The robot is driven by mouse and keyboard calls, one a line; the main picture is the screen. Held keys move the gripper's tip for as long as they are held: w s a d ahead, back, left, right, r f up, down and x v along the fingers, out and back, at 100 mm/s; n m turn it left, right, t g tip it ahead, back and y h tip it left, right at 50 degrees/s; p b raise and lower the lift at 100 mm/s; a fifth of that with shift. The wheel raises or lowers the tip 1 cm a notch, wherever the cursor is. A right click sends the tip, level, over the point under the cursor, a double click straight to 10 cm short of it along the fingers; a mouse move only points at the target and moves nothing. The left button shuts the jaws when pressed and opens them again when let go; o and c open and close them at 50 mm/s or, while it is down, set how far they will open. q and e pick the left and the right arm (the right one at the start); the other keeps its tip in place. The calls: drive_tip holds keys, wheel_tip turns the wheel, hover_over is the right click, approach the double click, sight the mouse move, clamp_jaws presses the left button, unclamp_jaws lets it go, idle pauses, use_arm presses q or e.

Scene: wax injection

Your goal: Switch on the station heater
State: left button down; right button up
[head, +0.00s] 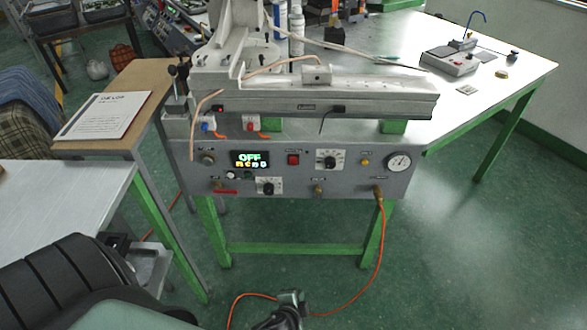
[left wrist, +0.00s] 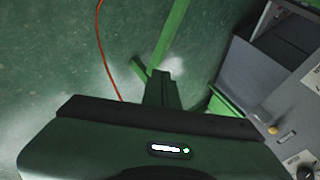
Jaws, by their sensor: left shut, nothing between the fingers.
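The wax injection station has a grey front panel (head: 225,180) on a green-legged bench. Its display (head: 250,159) reads OFF in green, with smaller yellow characters below. A red switch (head: 293,160) sits right of the display, and a dial knob (head: 330,160) is right of that. I cannot tell which control belongs to the heater. My left gripper (head: 291,297) is low at the bottom of the head view, below and apart from the panel. In the left wrist view its fingers (left wrist: 161,88) are together and empty, over the floor. My right gripper is not in view.
An orange hose (head: 381,250) hangs from a brass fitting on the panel and runs along the floor. A pressure gauge (head: 399,162) is at the panel's right. A metal table (head: 60,205) stands at left. The floor before the panel is otherwise open.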

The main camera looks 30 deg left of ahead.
sight(293, 160)
use_arm(q)
drive_tip(key=w+a+r+t+y, duration=0.2)
drive_tip(key=w+r, duration=0.1)
drive_tip(key=r, duration=0.6)
drive_tip(key=w+a+r+m+t+y, duration=0.1)
drive_tip(key=w+a+r+y, duration=0.1)
drive_tip(key=r, duration=0.8)
drive_tip(key=w+a+r+t+y, duration=0.2)
drive_tip(key=w+a+r, duration=0.2)
drive_tip(key=r, duration=0.6)
drive_tip(key=shift+w+a+m+t+y+b, duration=0.15)
drive_tip(key=shift+a+m+t+y+b, duration=0.15)
drive_tip(key=shift+m, duration=0.1)
drive_tip(key=p+x, duration=0.1)
drive_tip(key=x, duration=0.8)
drive_tip(key=r+p+x, duration=0.1)
drive_tip(key=x, duration=0.3)
drive_tip(key=shift+w+a+p, duration=0.15)
drive_tip(key=shift+w+p, duration=0.15)
drive_tip(key=shift+w, duration=0.1)
drive_tip(key=shift+r, duration=0.1)
